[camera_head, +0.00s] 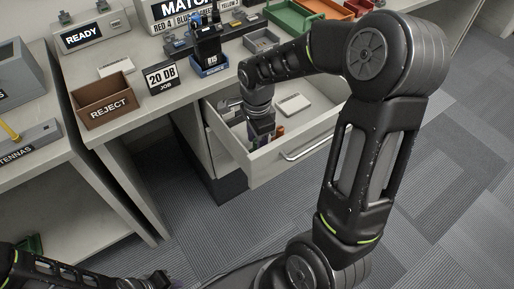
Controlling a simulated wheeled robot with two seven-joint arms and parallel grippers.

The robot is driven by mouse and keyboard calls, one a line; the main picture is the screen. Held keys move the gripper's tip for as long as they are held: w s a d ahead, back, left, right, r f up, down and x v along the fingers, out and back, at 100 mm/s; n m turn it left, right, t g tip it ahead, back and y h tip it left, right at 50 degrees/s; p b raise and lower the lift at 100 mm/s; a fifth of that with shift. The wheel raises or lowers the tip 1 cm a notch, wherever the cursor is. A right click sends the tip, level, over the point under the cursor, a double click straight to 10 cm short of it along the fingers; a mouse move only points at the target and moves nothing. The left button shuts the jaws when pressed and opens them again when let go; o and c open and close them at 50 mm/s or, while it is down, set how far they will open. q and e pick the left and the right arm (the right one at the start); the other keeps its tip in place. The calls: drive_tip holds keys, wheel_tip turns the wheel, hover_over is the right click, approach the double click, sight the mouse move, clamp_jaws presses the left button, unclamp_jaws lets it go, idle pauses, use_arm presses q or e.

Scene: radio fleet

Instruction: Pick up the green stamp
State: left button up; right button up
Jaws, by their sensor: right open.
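My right arm reaches over the open drawer (312,138) under the desk. My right gripper (262,132) points down into the drawer and is open. Small items, one of them orange-brown (280,131), stand right beside its fingers. I cannot make out a green stamp; the gripper covers part of the drawer, and the items there are too small to tell apart. My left gripper (152,282) is low at the bottom edge, away from the desk, and its fingers are unclear.
A pale flat box (293,104) lies in the drawer. On the desk are a brown REJECT bin (106,101), a "20 DB JOB" sign (161,77), a black radio (209,47) in a blue base, and orange and green trays (290,18). Open carpet lies right of the drawer.

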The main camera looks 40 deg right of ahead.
drive_tip(key=shift+c, duration=0.2)
idle(0.4)
clamp_jaws()
idle(0.4)
